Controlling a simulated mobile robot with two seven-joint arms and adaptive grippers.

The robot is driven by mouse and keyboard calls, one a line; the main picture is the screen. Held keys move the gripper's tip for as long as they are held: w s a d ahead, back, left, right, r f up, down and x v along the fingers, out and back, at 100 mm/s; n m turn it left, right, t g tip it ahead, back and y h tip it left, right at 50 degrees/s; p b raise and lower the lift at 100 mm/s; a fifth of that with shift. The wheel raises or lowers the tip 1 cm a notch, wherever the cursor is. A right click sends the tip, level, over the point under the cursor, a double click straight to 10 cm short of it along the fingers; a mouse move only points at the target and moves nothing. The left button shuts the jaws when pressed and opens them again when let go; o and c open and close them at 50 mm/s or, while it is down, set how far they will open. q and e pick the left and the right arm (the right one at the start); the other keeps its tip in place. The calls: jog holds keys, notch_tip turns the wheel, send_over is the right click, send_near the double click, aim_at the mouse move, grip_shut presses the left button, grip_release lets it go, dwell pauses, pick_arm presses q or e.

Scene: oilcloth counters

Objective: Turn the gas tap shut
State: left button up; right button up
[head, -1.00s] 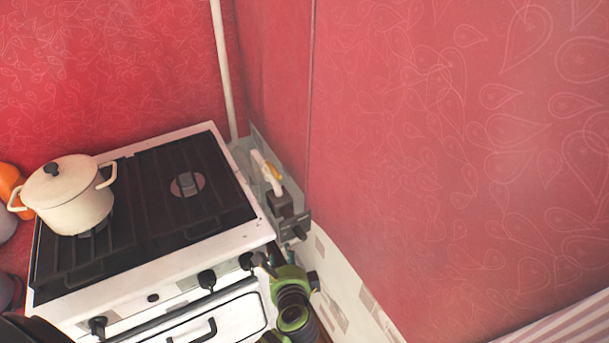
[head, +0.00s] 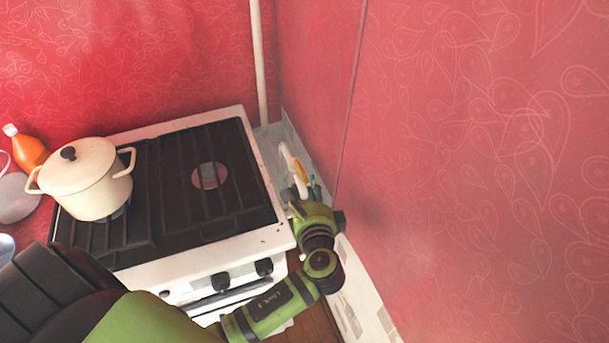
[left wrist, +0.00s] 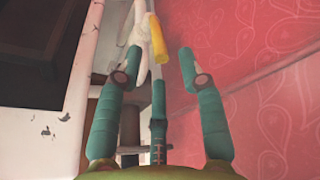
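The gas tap has a yellow handle (head: 301,172) on a white pipe beside the stove's right side, in the corner by the red wall. In the left wrist view the yellow handle (left wrist: 158,40) is just ahead, between and slightly beyond the teal fingertips. My left gripper (head: 309,187) is at the stove's right edge, close to the tap. In the left wrist view the left gripper (left wrist: 158,62) has its fingers spread, with nothing between them. I see no clear contact with the handle. The gripper hides the pipe's lower part in the head view. My right gripper is not in view.
The white stove (head: 205,262) with a dark grate stands left of the gripper, its edge close to the fingers. A cream pot (head: 85,182) sits on its left side. The red wall (head: 450,180) is close on the right. An orange bottle (head: 28,150) stands at far left.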

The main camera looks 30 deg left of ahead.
aim_at(304, 182)
pick_arm(q)
jog(key=x, duration=0.3)
jog(key=shift+w+a, duration=0.15)
jog(key=shift+w+a+f+p, duration=0.1)
jog(key=shift+w+p, duration=0.1)
jog(key=shift+p, duration=0.1)
grip_shut()
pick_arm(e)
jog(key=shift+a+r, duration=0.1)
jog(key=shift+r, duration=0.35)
pick_arm(q)
jog(key=shift+a, duration=0.1)
